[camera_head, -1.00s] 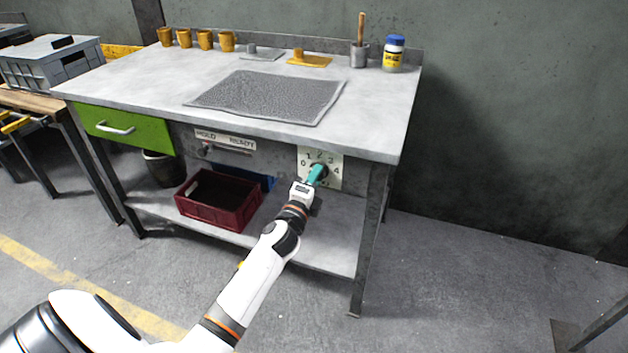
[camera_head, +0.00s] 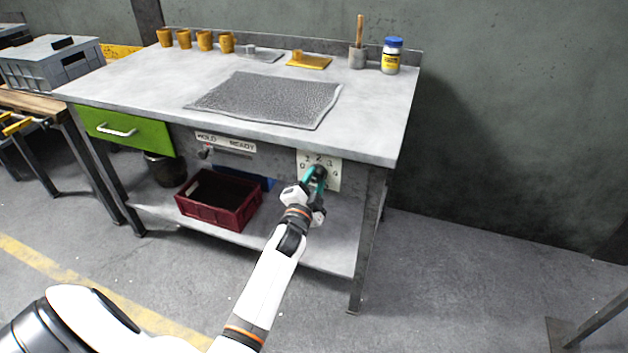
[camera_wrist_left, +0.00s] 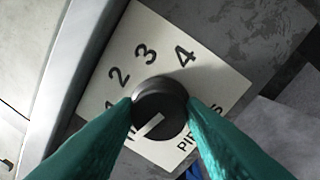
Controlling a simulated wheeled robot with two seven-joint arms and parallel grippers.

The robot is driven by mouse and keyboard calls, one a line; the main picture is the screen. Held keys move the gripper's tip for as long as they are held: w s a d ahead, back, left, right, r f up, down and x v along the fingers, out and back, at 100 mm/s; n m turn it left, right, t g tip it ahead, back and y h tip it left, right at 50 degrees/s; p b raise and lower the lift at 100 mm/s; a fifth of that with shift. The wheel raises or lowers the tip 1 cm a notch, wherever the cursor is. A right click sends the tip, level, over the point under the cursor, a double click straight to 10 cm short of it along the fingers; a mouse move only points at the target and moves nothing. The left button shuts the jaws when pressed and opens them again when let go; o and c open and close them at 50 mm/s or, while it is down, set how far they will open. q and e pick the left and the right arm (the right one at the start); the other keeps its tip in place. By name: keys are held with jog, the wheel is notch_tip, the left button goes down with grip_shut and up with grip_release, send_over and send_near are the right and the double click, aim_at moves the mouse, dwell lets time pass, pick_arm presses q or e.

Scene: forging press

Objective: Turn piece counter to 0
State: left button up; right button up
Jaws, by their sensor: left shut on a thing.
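The piece counter is a black round knob (camera_wrist_left: 160,104) on a pale plate (camera_wrist_left: 222,78) marked with digits, on the workbench front. The knob's light pointer line aims lower left in the wrist view, past the 1, toward the 0 end. The left finger partly covers the digits there. My right gripper is out of view.
A HOLD/READY slider (camera_head: 228,148) and a green drawer (camera_head: 122,128) lie left of the counter. A red crate (camera_head: 218,226) stands on the lower shelf. The bench's right leg (camera_head: 368,240) is close to my arm.

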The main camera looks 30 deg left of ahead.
pick_arm(q)
jog(key=shift+f, duration=0.1)
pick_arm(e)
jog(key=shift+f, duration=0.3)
pick_arm(q)
jog(key=o, duration=1)
jog(key=shift+s, duration=0.2)
jog(key=p+v, duration=0.1)
jog(key=v, duration=1)
jog(key=shift+s+d, duration=0.15)
jog(key=shift+s, duration=0.2)
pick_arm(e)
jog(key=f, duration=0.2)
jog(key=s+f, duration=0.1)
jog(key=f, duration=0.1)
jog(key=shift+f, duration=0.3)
pick_arm(q)
jog(key=shift+f, duration=0.1)
